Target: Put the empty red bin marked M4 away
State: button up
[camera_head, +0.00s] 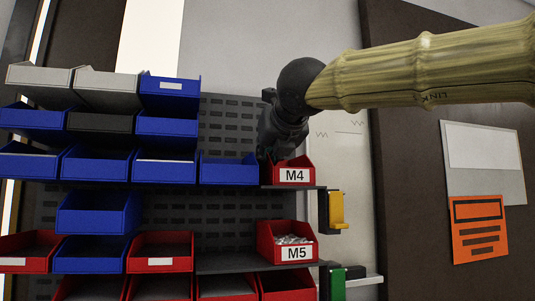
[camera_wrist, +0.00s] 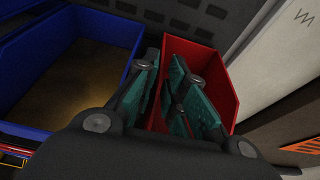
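The red bin marked M4 (camera_head: 294,175) stands on the right end of a rack shelf, its label facing out. In the wrist view its right wall (camera_wrist: 228,85) and part of its inside show, and I see nothing in it. My gripper (camera_head: 272,158) is at the bin's back left, pointing down. In the wrist view my gripper (camera_wrist: 165,62) has its fingers apart, one on each side of the bin's left wall. The left finger is between that wall and the blue bin, the right one inside the red bin. Whether either finger touches the wall is unclear.
A blue bin (camera_head: 229,169) stands just left of M4. The red bin M5 (camera_head: 286,242), with small parts in it, is on the shelf below. Other blue, grey and red bins fill the rack's left side. A yellow holder (camera_head: 337,210) hangs at the right.

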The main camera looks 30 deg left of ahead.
jog(key=shift+r, duration=0.2)
jog(key=shift+s+d, duration=0.1)
jog(key=shift+d, duration=0.05)
jog(key=b+v, duration=0.3)
jog(key=v, duration=0.8)
jog(key=shift+d+b, duration=0.25)
jog(key=shift+b, duration=0.1)
jog(key=shift+s, duration=0.15)
